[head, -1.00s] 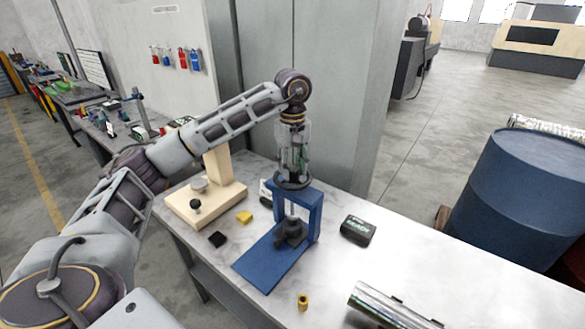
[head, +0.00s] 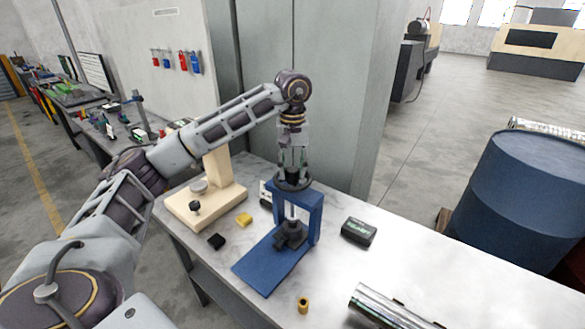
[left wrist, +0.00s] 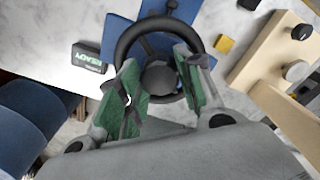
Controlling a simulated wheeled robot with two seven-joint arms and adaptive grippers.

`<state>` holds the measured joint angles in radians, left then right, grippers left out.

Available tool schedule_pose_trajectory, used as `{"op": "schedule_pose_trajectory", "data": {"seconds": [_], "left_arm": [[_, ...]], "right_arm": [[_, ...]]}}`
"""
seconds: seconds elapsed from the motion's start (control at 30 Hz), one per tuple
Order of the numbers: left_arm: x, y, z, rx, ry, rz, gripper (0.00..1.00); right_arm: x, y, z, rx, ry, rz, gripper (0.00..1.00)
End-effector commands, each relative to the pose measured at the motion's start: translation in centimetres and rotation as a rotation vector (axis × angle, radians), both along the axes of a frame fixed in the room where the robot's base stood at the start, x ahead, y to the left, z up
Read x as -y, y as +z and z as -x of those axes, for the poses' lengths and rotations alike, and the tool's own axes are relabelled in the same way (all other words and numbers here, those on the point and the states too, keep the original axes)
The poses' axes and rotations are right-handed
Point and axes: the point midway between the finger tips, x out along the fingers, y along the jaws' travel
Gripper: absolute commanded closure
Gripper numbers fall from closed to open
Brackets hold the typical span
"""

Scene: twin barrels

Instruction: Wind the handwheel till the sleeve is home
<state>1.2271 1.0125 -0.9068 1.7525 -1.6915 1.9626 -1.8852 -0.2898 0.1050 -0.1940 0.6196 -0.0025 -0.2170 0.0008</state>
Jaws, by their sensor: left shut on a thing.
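The blue press frame (head: 314,212) stands on the table with a black handwheel (head: 293,186) on top. In the left wrist view the handwheel (left wrist: 122,47) is a dark ring around a round hub (left wrist: 159,78). My left gripper (head: 292,170) points down onto the wheel from above. In the left wrist view, the green-padded fingers of this gripper (left wrist: 158,88) lie on either side of the hub, shut on the handwheel. Below the wheel, a pale screw runs down to a dark fixture (head: 291,234) in the frame. I cannot clearly make out the sleeve there. My right gripper is out of view.
A small brass cylinder (head: 303,305) and a shiny metal tube (head: 385,308) are at the table's front. A dark box (head: 359,232) is right of the press.

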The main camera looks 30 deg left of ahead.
Motion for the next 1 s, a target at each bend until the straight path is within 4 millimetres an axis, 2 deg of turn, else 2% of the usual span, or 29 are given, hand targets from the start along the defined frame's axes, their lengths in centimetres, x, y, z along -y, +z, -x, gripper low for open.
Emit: {"op": "schedule_pose_trajectory", "data": {"seconds": [0.17, 0.2, 0.37, 0.77, 1.0], "left_arm": [[-0.1, 0.2, -0.1, 0.006, 0.003, 0.001, 0.88], [-0.1, 0.2, -0.1, 0.006, 0.003, 0.001, 0.60], [0.0, 0.1, 0.0, 0.004, 0.003, 0.000, 0.42], [0.0, 0.2, 0.0, 0.001, 0.002, 0.000, 0.42], [0.0, 1.8, -0.1, 0.002, 0.002, 0.001, 0.42]], "right_arm": [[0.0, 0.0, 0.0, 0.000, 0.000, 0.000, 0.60], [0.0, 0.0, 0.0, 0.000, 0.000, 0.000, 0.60], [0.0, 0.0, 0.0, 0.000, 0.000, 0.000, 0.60], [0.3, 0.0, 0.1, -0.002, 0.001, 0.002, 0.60], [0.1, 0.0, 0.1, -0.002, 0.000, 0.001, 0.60]]}}
